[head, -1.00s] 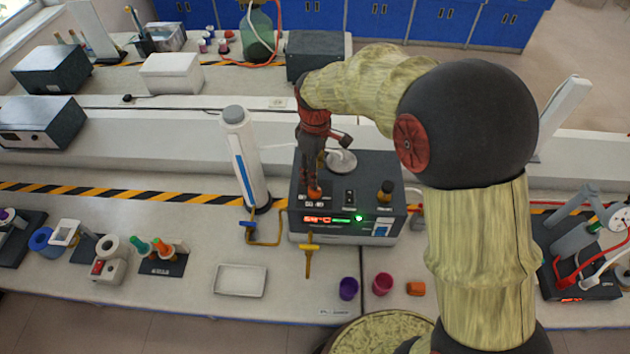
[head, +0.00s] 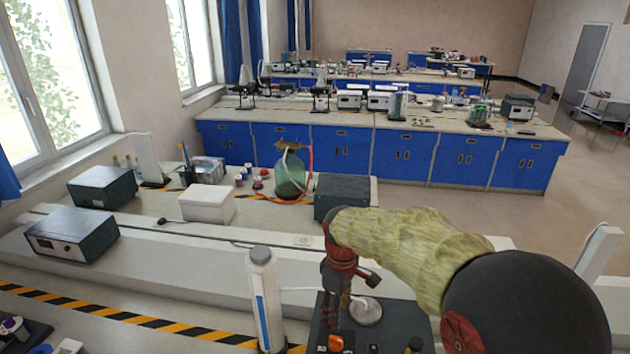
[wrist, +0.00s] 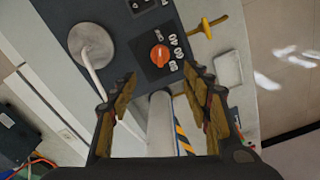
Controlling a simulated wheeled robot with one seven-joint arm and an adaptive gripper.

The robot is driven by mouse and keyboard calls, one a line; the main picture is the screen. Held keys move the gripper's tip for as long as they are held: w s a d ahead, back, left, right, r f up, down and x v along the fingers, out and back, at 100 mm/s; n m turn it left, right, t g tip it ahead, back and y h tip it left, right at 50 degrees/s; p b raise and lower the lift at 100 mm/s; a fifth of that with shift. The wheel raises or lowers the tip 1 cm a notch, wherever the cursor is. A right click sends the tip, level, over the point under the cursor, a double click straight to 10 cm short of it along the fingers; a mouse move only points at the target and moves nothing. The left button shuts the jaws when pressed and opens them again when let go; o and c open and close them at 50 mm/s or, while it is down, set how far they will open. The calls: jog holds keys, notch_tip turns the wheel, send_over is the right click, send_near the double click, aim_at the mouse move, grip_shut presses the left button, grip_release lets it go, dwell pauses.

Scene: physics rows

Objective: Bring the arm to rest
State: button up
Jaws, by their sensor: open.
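My gripper (wrist: 160,84) is open and empty in the wrist view, its two jaws apart with nothing between them. In the head view my gripper (head: 335,304) hangs above a dark box-shaped device (head: 393,318). The device also shows in the wrist view (wrist: 127,50), with an orange knob (wrist: 160,55) beyond the fingertips. The knob shows in the head view too (head: 335,343), just below the gripper. A round grey plate (wrist: 92,46) on a rod is beside the knob. The gripper looks clear of the knob, but the exact gap is hard to tell.
A white upright cylinder (head: 266,300) stands close to the left of the gripper. A yellow valve handle (wrist: 208,26) and a white tray (wrist: 228,67) lie near the device in the wrist view. A dark box (head: 341,196) and a green glass bottle (head: 290,176) stand farther back.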

jog(key=s+d+m+t+b, duration=0.2)
jog(key=s+d+m+b, duration=0.3)
jog(key=s, duration=0.7)
jog(key=s+d+r+m+t+b, duration=0.1)
jog(key=s+d+m+t+b, duration=0.2)
jog(key=s, duration=1)
jog(key=d+m+b, duration=0.3)
jog(key=b, duration=0.2)
jog(key=shift+t, duration=0.3)
